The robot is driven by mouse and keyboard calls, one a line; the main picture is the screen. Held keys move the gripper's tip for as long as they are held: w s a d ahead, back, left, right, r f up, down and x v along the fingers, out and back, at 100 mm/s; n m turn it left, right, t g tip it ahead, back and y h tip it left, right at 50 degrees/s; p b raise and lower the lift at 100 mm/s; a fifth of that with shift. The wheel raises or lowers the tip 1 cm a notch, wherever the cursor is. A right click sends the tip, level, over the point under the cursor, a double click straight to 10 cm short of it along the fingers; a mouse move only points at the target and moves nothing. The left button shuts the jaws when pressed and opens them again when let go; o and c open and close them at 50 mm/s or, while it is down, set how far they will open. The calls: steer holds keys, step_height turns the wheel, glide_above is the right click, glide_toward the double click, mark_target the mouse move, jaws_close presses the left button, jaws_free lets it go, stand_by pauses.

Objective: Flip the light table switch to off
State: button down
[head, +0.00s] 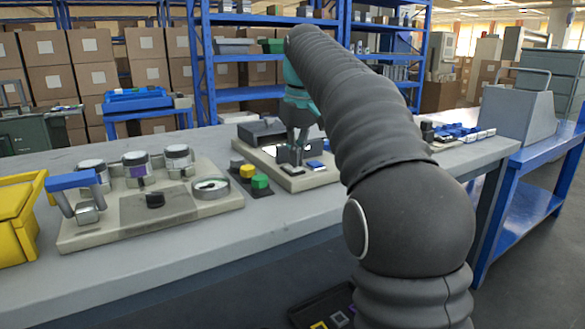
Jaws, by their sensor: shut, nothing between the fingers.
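A low beige panel (318,178) on the grey workbench seems to be the light table. A bright white patch (270,150) shows on it beside my gripper. My gripper (297,158) is shut and empty, pointing down at this panel. I cannot tell whether its fingertips touch it. Just right of the fingers is a small blue-and-white part (316,164), and a small dark part (292,170) lies in front of them. I cannot tell which part is the switch or how it is set. My arm and gripper hide some of the panel.
Yellow and green buttons (260,181) sit left of the panel. Further left is a beige board (120,210) with gauges and a blue-handled lever (72,181). A yellow bin (15,225) stands at the left edge. Blue parts (465,132) lie to the right. The bench front (190,262) is clear.

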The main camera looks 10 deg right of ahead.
mark_target(296, 169)
steer(key=shift+f, duration=0.45)
steer(key=shift+r, duration=0.1)
step_height(296, 169, up, 5)
steer(key=p, duration=0.5)
steer(key=shift+r, duration=0.85)
